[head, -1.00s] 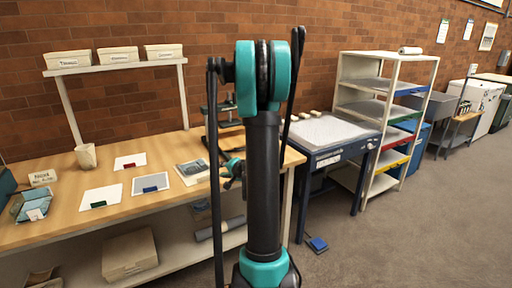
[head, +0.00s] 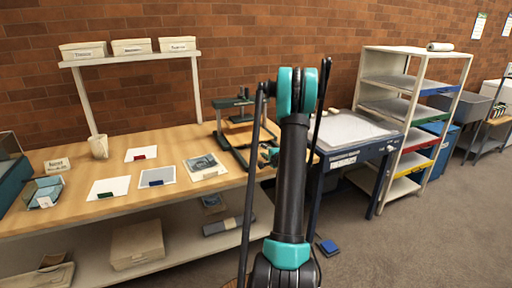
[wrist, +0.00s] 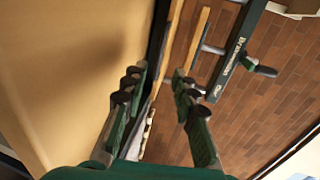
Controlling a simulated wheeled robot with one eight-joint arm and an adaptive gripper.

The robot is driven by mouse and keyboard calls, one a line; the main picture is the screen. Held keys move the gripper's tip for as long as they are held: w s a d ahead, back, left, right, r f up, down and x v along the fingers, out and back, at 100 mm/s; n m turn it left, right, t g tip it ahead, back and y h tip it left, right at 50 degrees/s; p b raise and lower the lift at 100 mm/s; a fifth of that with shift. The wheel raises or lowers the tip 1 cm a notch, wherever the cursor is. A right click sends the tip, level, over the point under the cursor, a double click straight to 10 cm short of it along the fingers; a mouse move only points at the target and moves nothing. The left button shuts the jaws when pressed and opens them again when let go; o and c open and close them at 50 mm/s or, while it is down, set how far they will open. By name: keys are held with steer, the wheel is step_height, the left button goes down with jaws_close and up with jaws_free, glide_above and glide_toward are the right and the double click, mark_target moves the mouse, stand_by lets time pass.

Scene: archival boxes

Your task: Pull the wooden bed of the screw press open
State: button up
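The screw press (head: 232,103) stands at the right end of the wooden table, with a dark green top beam, a wooden board and a dark base frame. My arm hides its right side in the head view. In the wrist view its lettered beam (wrist: 236,55) and a wooden strip (wrist: 196,40) show just beyond the fingers; I cannot tell whether this strip is the bed. My gripper (wrist: 158,82) is open and empty, its fingers apart in front of the press. In the head view my gripper (head: 268,154) is small and partly hidden beside the press's right side.
The table (head: 120,205) holds several prints and cards left of the press. A shelf with boxes (head: 131,46) is behind. A blue-framed table (head: 345,150) and a drying rack (head: 410,100) stand to the right. The floor (head: 420,235) at right is open.

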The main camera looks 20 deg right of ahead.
steer(key=w, duration=0.3)
steer(key=w+f, duration=0.1)
steer(key=w, duration=0.3)
steer(key=w+f, duration=0.1)
steer(key=w, duration=0.2)
steer(key=shift+w+a, duration=0.25)
jaws_close()
